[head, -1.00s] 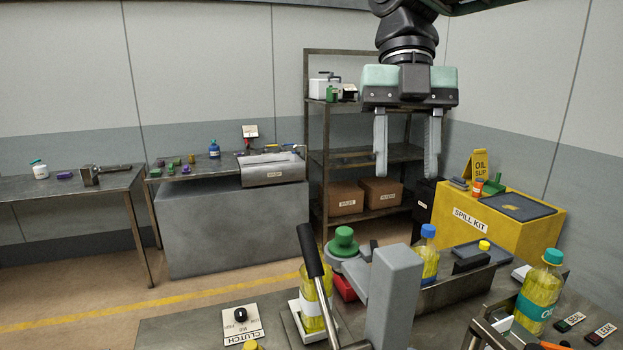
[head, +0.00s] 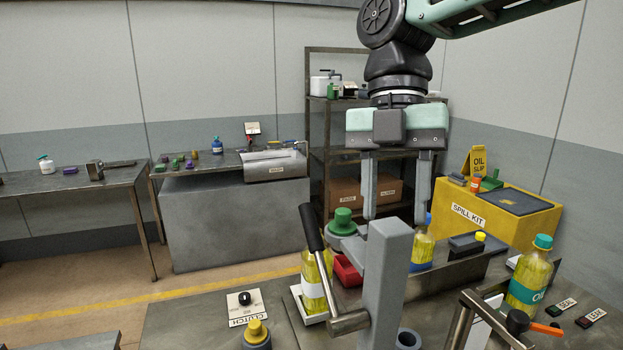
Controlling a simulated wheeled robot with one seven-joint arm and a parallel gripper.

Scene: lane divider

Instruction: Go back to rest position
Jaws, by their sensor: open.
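My gripper (head: 396,198) hangs from the arm in the upper middle of the head view, pointing down. Its two grey fingers are apart with nothing between them. The fingertips show in front of the shelf rack and above the bench, close in the picture to a grey upright post (head: 387,270) with a black-handled lever (head: 311,228). A yellow bottle with a white label (head: 313,285) stands in a white holder behind the lever. A blue-capped yellow bottle (head: 422,250) stands right of the post, partly hidden. A green-capped yellow bottle (head: 529,279) stands at the right.
A clutch switch plate (head: 244,307) and a yellow-topped button (head: 257,333) are on the near bench. A red bin (head: 347,271) sits behind the post. A yellow spill kit box (head: 490,220) is at the back right. The shelf rack (head: 318,150) stands behind the gripper.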

